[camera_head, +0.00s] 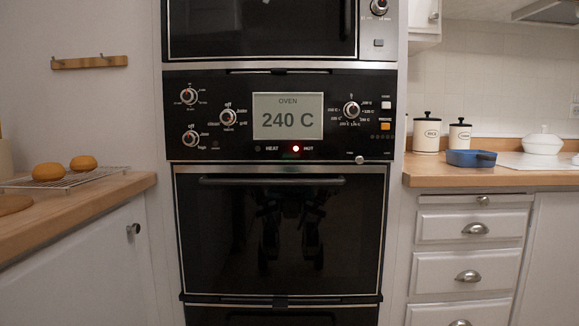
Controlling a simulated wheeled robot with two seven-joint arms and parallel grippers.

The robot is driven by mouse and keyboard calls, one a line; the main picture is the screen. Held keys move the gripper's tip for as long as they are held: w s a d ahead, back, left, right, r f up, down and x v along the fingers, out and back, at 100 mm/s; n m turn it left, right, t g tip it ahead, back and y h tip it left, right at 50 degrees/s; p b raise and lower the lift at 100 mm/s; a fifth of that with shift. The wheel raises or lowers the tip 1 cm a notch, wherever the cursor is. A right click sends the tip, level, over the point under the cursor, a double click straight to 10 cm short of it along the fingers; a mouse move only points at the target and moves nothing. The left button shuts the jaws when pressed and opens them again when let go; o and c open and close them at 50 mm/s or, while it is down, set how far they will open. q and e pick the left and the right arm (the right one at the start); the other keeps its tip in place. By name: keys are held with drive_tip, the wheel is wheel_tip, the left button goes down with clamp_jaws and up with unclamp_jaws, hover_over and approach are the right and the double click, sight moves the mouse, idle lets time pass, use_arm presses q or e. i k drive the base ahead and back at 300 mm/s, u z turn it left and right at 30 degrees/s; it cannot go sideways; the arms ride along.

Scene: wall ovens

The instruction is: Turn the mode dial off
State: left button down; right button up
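The oven control panel (323,141) faces me in the middle of the view. A round silver dial (228,117) left of the display has "off" printed above it and other words around it, so it looks like the mode dial. Its pointer is too small to read surely. Two smaller dials stand left of it, an upper one (188,96) and a lower one (190,138); the lower also has "off" above it. The display (288,116) reads "OVEN 240 C". Neither of my grippers is in view.
The temperature dial (351,110) is right of the display. The closed oven door (281,240) has a long handle (286,181) below the panel. Counters stand on both sides, with a rack of buns (66,180) left and a blue dish (471,158) right. Space before the panel looks clear.

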sight(228, 117)
drive_tip(key=u, duration=0.55)
drive_tip(key=k, duration=0.65)
drive_tip(key=z, duration=0.05)
drive_tip(key=i, duration=0.5)
drive_tip(key=z, duration=0.8)
drive_tip(key=i, duration=0.75)
drive_tip(key=u, duration=0.25)
